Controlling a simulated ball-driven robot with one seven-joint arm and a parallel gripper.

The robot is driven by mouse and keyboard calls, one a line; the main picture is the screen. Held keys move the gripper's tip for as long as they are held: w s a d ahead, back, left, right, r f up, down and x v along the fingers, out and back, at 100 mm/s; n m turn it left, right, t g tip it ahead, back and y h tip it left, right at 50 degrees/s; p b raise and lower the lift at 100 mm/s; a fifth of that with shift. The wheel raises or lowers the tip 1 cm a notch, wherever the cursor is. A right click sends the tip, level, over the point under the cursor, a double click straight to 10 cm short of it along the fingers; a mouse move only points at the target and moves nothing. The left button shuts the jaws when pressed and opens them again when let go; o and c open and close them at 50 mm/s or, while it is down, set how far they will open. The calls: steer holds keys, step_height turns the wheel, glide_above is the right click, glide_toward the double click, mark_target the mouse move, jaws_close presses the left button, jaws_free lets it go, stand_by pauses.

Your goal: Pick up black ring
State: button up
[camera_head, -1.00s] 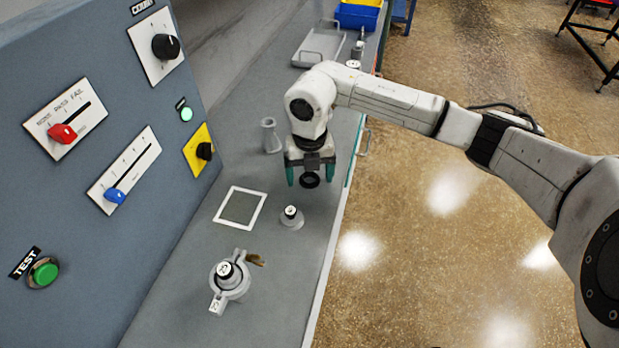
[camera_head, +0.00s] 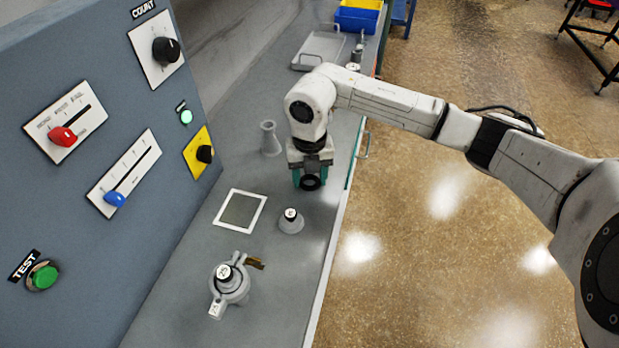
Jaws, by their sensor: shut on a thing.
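The black ring (camera_head: 310,183) is between the green-tipped fingers of my gripper (camera_head: 310,177). The fingers are closed in on both sides of the ring. The gripper points down over the grey bench, near its right edge. I cannot tell whether the ring still touches the bench top or a support, since the fingers and ring hide what is beneath.
A grey flask-shaped piece (camera_head: 270,138) stands left of my gripper. A small grey cone with a marked top (camera_head: 290,221), a white square frame (camera_head: 240,210) and a clamp-like fixture (camera_head: 230,284) lie nearer. The control panel (camera_head: 90,90) rises at left. A tray (camera_head: 320,50) is behind.

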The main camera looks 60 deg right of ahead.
mark_target(312, 181)
steer(key=shift+r, duration=0.5)
steer(key=r, duration=0.1)
steer(key=r+b, duration=0.1)
steer(key=r, duration=0.1)
steer(key=shift+s, duration=0.35)
steer(key=s+a+r+b, duration=0.2)
steer(key=s+r, duration=0.7)
steer(key=s, duration=0.4)
steer(key=shift+a, duration=0.4)
